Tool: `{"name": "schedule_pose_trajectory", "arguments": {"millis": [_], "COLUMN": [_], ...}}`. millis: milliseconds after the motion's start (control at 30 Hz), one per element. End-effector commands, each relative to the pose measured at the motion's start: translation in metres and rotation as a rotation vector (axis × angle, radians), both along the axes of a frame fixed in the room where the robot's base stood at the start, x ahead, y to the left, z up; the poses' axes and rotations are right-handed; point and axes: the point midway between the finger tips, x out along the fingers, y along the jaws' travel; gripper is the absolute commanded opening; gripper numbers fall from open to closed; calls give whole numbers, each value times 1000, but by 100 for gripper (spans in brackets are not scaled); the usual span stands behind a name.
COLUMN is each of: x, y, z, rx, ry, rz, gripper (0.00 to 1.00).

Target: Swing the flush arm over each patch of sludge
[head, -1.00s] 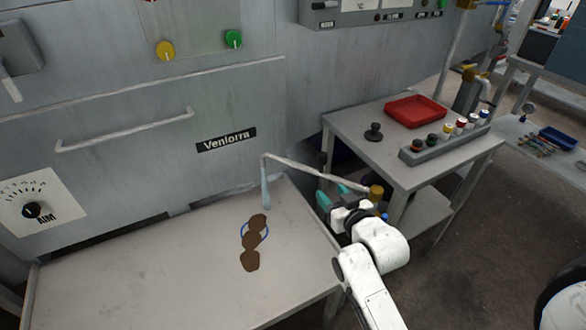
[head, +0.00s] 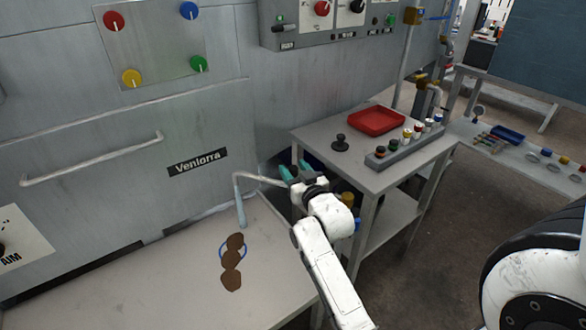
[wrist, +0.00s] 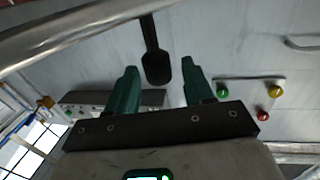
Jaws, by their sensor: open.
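The flush arm (head: 262,180) is a thin grey pipe with a pale blue nozzle (head: 240,208) hanging at its left end, above the bench's back right part. Its right part is hidden behind my gripper. In the wrist view a black paddle-shaped handle (wrist: 157,67) shows between the spread fingertips, and a grey pipe (wrist: 80,33) crosses above.
The bench (head: 150,280) is otherwise clear. A yellow part (head: 347,199) shows beside my arm. A side table (head: 375,178) on the right holds a red tray (head: 376,121), a black knob (head: 340,143) and a rack of capped bottles (head: 405,146). A grey panelled wall stands behind.

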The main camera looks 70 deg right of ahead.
Motion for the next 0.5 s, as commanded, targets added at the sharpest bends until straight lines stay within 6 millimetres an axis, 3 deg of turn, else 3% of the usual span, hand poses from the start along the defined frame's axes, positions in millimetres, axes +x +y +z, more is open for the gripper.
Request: {"name": "schedule_pose_trajectory", "arguments": {"millis": [433,500], "x": [9,9], "y": [-8,-8], "z": [0,0], "rx": [0,0], "ry": [1,1], "rz": [0,0], "gripper": [52,47]}}
